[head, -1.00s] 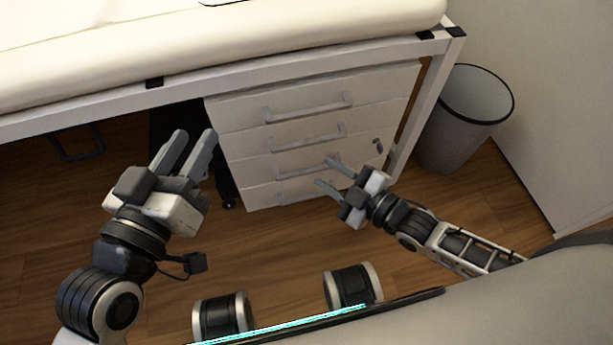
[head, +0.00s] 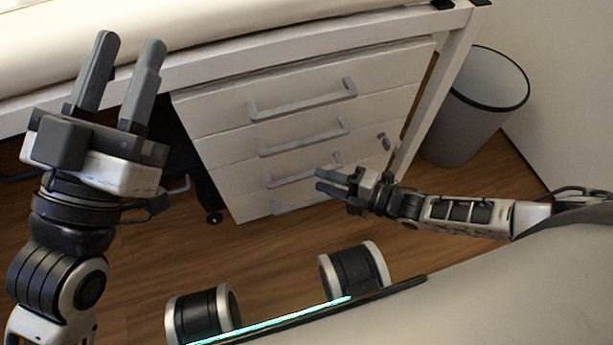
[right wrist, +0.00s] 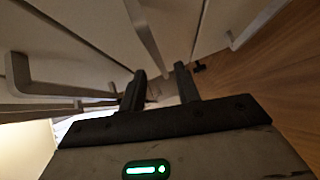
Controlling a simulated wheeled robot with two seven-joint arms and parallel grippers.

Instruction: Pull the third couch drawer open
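The white drawer unit stands under the couch, its drawers all looking shut. The third drawer (head: 244,180) from the top has a grey bar handle (head: 290,178). My right gripper (head: 317,180) is in front of this handle, its fingers partly apart and pointing left in the head view. In the right wrist view its two fingertips (right wrist: 160,72) are apart, and a bar handle (right wrist: 148,38), seemingly the third drawer's, runs down toward the gap between them. Contact cannot be told. My left gripper (head: 130,42) is open and empty, raised at the left before the couch edge.
The top handle (head: 303,102) and second handle (head: 304,138) jut out above; the lowest handle (head: 300,203) is below. A grey bin (head: 470,115) stands right of the couch leg (head: 440,85). Wooden floor (head: 270,245) in front is clear.

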